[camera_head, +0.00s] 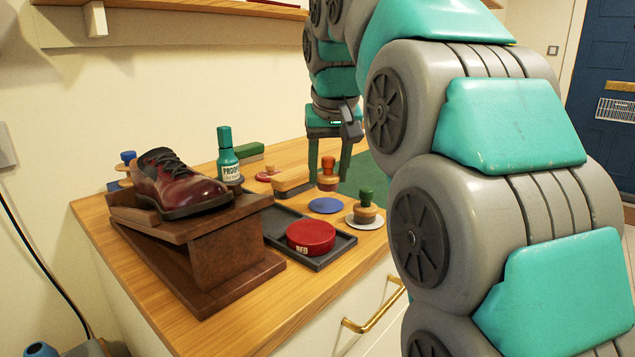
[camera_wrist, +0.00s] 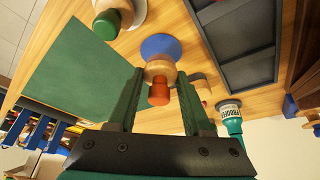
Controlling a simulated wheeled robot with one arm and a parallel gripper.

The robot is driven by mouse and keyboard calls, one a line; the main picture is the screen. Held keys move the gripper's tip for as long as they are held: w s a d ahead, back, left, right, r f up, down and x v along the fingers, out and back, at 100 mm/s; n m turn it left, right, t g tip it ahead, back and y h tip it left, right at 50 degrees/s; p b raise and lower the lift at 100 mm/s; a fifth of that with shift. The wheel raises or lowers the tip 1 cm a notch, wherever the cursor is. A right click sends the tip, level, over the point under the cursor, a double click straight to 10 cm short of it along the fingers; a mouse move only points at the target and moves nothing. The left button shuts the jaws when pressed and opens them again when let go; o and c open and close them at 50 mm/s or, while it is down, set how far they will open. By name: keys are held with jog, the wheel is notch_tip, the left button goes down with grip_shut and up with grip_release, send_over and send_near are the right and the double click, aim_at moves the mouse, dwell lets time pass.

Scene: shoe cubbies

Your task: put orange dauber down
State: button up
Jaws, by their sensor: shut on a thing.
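The orange dauber (camera_head: 327,172) has an orange knob and a pale wooden body. My gripper (camera_head: 329,178) points down with its two green fingers on either side of the dauber, shut on it. In the wrist view the dauber (camera_wrist: 159,92) is between the fingers (camera_wrist: 158,78), upright along them. A blue round disc (camera_head: 325,205) lies on the bench just in front of and below the dauber. In the wrist view the dauber overlaps the edge of this disc (camera_wrist: 160,46). The dauber seems slightly above the bench; contact is hard to tell.
A green-knobbed dauber (camera_head: 366,205) stands on a white disc to the right. A dark tray (camera_head: 318,261) holds a red tin (camera_head: 311,236). A wooden stand (camera_head: 225,262) bears a maroon shoe (camera_head: 178,186). A teal bottle (camera_head: 228,160) and a green mat (camera_wrist: 82,70) are nearby.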

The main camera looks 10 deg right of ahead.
aim_at(327, 186)
jog(key=shift+w+d+f, duration=0.1)
jog(key=shift+w+f, duration=0.1)
jog(key=shift+w, duration=0.6)
jog(key=shift+f, duration=1.7)
jog(key=shift+f, duration=0.15)
jog(key=o, duration=1.2)
